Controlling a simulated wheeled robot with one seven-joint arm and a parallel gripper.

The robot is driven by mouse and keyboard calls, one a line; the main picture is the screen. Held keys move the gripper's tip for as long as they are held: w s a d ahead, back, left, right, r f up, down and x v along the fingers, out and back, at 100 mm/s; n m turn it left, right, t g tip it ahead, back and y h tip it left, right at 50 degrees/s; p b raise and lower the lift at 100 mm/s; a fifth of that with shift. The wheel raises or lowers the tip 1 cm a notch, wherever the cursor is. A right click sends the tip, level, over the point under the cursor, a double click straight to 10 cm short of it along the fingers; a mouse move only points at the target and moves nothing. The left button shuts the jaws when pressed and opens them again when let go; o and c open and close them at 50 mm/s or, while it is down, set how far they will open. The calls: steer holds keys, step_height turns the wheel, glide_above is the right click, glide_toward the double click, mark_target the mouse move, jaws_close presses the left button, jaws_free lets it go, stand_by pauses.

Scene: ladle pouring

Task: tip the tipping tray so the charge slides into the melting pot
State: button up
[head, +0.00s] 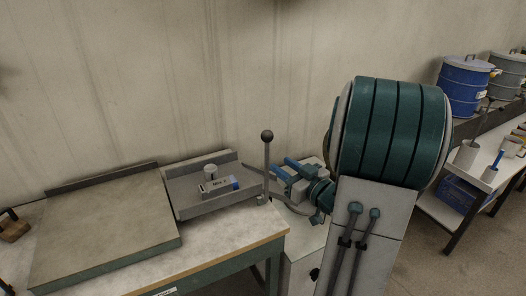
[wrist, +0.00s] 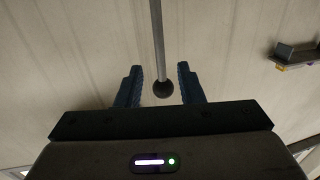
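The tipping tray (head: 185,192) is a grey tray at the right end of the workbench, lying about flat. In the wrist view, the lever's knob (wrist: 163,90) appears between the open fingers (wrist: 160,85), with visible gaps on both sides. I cannot identify the melting pot; my arm hides part of the scene.
A large grey slab with a raised back edge (head: 105,225) lies on the workbench left of the tray. A wooden-handled item (head: 13,227) is at the far left. A wall closes off the back.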

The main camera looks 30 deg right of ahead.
steer(key=p+x, duration=0.1)
steer(key=x, duration=0.8)
steer(key=shift+w, duration=0.25)
steer(key=shift+a, duration=0.1)
jaws_close()
